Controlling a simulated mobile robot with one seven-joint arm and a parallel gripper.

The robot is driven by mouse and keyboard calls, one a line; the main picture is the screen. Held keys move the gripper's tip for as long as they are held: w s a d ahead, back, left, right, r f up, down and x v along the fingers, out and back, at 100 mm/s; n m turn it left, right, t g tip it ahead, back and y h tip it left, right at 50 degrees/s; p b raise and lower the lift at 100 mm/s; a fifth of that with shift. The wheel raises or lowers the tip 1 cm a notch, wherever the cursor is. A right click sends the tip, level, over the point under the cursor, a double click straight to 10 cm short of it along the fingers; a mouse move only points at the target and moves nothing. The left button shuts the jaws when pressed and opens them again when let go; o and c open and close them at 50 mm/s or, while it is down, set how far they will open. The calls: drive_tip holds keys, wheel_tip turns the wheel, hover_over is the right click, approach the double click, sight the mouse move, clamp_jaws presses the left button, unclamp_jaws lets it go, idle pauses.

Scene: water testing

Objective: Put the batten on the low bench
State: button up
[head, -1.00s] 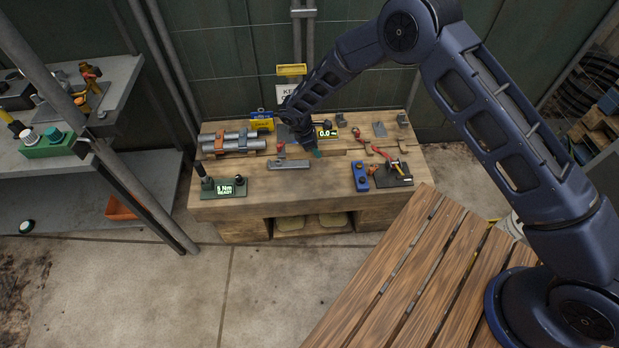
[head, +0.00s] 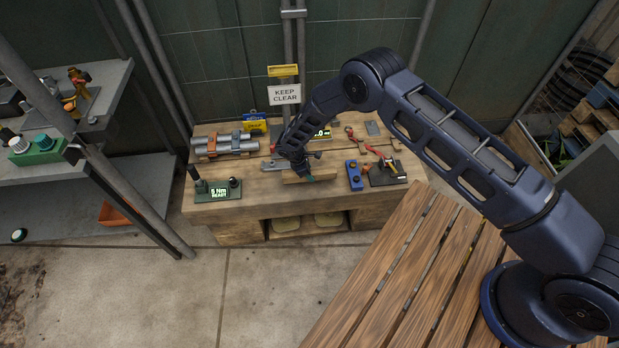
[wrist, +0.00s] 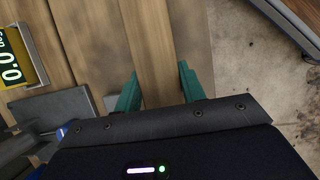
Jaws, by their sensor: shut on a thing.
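The batten (head: 320,177) is a plain pale wooden strip under my gripper (head: 306,178), near the front of the wooden workbench (head: 270,203). In the wrist view the batten (wrist: 158,50) runs away between the two green fingers of my gripper (wrist: 160,90), which are shut on it. I cannot tell whether its underside touches the benchtop. A slatted wooden bench (head: 400,270) stands in the foreground. I cannot tell which of the two the task calls the low bench.
On the workbench are a green torque tester (head: 217,191), clamped grey pipes (head: 225,146), a blue box (head: 354,175) and a dark plate (head: 387,175) with red-handled tools. A metal post (head: 120,190) and grey shelves (head: 75,205) stand left. The concrete floor in front is clear.

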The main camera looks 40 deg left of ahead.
drive_tip(key=shift+f, duration=1.8)
drive_tip(key=shift+f, duration=0.1)
drive_tip(key=o, duration=1.1)
drive_tip(key=shift+o, duration=0.2)
drive_tip(key=v, duration=1.2)
drive_tip(key=shift+d, duration=0.1)
drive_tip(key=shift+w+r, duration=0.1)
drive_tip(key=shift+r, duration=0.1)
